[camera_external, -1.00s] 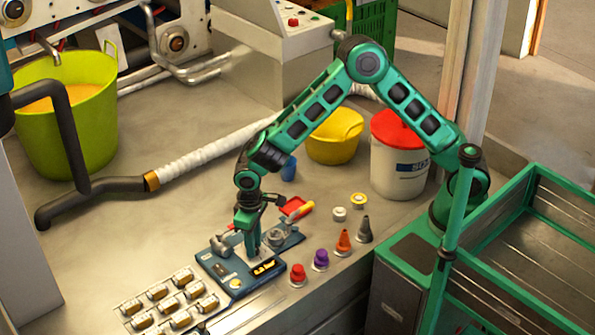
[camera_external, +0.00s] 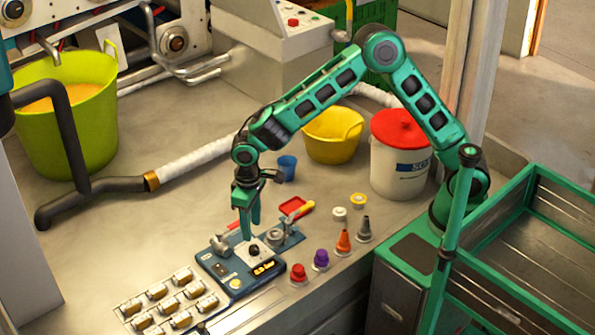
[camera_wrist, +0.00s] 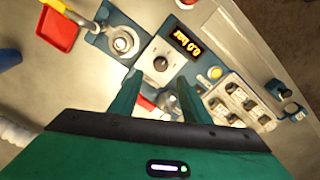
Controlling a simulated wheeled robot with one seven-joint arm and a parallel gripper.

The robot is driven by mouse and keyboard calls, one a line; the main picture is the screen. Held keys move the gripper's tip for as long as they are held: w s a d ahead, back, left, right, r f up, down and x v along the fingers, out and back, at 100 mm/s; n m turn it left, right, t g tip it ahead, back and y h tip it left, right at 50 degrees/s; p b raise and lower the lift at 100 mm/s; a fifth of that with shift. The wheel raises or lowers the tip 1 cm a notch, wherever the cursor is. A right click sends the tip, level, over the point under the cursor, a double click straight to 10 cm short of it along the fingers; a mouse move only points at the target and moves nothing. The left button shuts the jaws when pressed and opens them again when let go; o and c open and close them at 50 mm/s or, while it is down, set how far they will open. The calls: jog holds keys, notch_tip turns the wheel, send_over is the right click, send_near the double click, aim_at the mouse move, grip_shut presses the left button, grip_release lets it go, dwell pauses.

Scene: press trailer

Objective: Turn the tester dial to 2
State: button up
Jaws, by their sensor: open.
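The blue tester panel (camera_external: 222,268) lies on the bench in front of my arm. Its black dial (camera_wrist: 161,63) sits on a pale plate in the wrist view; the dial (camera_external: 254,248) also shows in the external view. Beside it, the orange display (camera_wrist: 186,43) appears to read 0.0 bar. My gripper (camera_external: 249,230) points down just above and behind the dial. The dial's number marks are too small to read.
A grey round fitting (camera_external: 276,238) and a grey knob (camera_external: 221,243) flank the dial. Several small parts (camera_external: 158,292) lie left of the panel. Coloured nozzles (camera_external: 321,258) stand at right. A red tray (camera_external: 293,206) and blue cup (camera_external: 287,168) are behind.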

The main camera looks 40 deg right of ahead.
notch_tip(320, 180, up, 3)
jog(key=shift+r, duration=0.1)
jog(key=shift+w, duration=0.1)
dwell(0.5)
